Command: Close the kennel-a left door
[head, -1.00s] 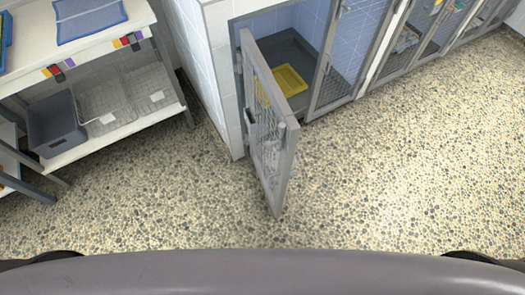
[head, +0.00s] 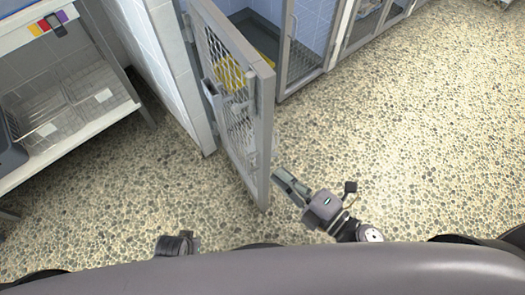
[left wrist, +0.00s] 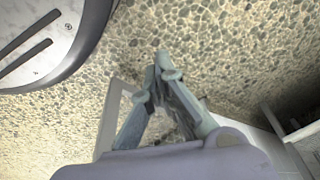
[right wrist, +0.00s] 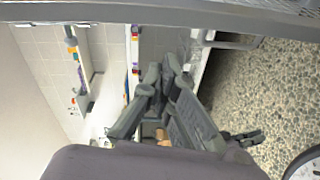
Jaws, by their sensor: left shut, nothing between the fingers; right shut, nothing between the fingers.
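The kennel-a left door (head: 240,130), a grey frame with wire mesh, stands wide open in the head view, its free edge toward me. A small latch piece shows on its mesh. My right gripper (head: 284,178) is shut and empty, just right of the door's lower free edge; I cannot tell whether they touch. The right wrist view shows its closed fingers (right wrist: 170,66) beneath a mesh panel (right wrist: 190,12) across the top. My left gripper (left wrist: 163,62) is shut and empty over the pebbled floor in the left wrist view, with a grey frame (left wrist: 108,122) beside it.
A tiled wall (head: 150,60) borders the door's hinge side. A yellow item (head: 229,72) shows through the mesh. More kennel fronts (head: 370,25) run to the upper right. Pebbled floor (head: 400,130) is clear at right.

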